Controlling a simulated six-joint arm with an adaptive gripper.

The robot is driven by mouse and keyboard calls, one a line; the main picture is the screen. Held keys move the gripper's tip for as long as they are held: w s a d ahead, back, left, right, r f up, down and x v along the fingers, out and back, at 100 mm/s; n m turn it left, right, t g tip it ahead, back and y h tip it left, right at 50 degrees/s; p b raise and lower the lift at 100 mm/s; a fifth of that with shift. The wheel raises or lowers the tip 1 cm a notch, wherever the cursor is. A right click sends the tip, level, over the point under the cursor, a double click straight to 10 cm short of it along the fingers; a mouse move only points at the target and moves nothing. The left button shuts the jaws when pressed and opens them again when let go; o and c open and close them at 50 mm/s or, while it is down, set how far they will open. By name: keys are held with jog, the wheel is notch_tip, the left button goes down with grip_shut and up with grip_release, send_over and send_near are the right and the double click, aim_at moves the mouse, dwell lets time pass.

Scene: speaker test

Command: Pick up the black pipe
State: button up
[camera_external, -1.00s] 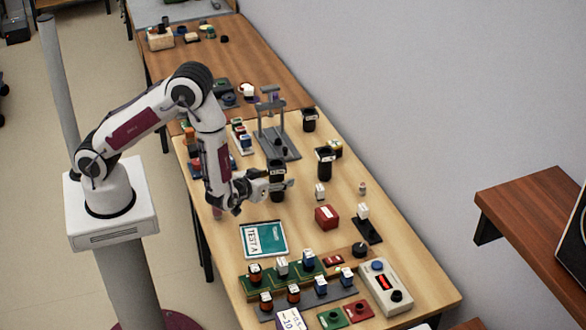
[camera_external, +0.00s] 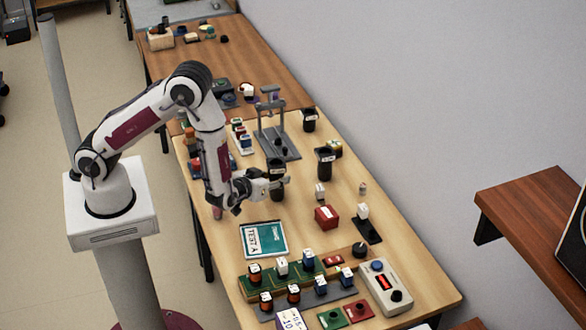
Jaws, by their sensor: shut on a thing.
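A black pipe (camera_external: 277,165) with a white label stands upright at the left-middle of the near wooden table. My gripper (camera_external: 277,183) reaches it from the left and is shut on it around its middle. The fingers hide part of the pipe, and I cannot tell whether its bottom touches the table. Two similar black labelled cylinders stand apart from it, one (camera_external: 325,162) to the right and one (camera_external: 310,120) farther back.
A grey stand (camera_external: 283,146) is behind the held pipe. Boards with several coloured parts fill the front end.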

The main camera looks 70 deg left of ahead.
aim_at(276, 163)
jog(key=shift+r, duration=4.85)
jog(key=s+d+m+h, duration=0.1)
jog(key=s+d, duration=0.4)
jog(key=d, duration=0.3)
jog(key=s+d+r+m+t+h, duration=0.1)
jog(key=s+d, duration=0.4)
jog(key=d, duration=0.3)
jog(key=shift+r, duration=0.15)
jog(key=shift+f, duration=2.9)
